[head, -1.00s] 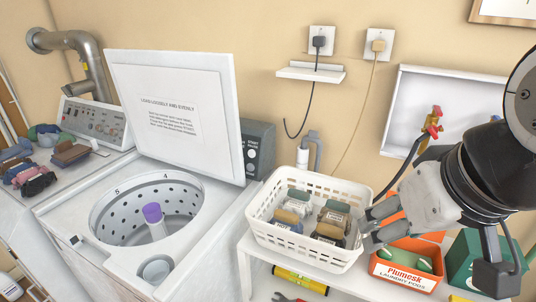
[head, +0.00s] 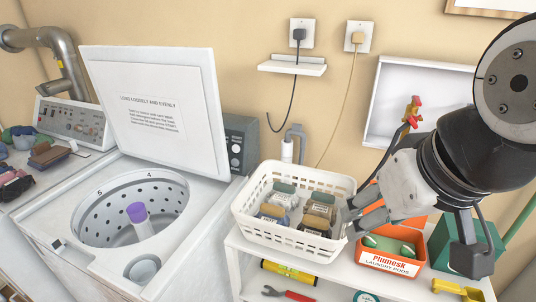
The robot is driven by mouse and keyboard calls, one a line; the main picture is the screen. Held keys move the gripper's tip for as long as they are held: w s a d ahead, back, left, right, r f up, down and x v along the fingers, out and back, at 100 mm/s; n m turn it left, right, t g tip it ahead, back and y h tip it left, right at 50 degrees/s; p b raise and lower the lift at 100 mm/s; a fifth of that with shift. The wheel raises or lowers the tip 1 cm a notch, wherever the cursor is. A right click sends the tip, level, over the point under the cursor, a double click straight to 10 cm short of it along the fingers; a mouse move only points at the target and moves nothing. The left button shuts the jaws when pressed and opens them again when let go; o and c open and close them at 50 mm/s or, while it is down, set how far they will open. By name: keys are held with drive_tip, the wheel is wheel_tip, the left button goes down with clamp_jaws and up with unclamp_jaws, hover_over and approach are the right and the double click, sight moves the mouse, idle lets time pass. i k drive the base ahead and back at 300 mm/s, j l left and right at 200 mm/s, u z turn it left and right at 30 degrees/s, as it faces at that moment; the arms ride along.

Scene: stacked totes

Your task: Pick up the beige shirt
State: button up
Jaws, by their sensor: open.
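A white slotted basket (head: 283,239) stands on a white shelf unit right of the washer. Several small folded, banded cloth bundles lie in it, in tan, grey, green and dark tones. A tan-topped bundle (head: 322,197) lies at its right back; I cannot tell for sure which bundle is the beige shirt. My gripper (head: 350,218) is open at the basket's right end, its fingers pointing left toward the basket. I see nothing between the fingers. Whether they touch the rim is unclear.
The open washer (head: 75,245) with its raised lid (head: 155,115) stands left of the basket. An orange laundry pods box (head: 390,263) and a green box (head: 467,245) stand right of it. Folded clothes (head: 48,155) lie at far left. Wall cords hang behind the basket.

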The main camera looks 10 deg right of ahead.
sight(320, 203)
drive_tip(key=z, duration=0.2)
drive_tip(key=j+z, duration=0.35)
drive_tip(key=j, duration=0.3)
drive_tip(key=i+j+z, duration=0.45)
drive_tip(key=k+l, duration=0.05)
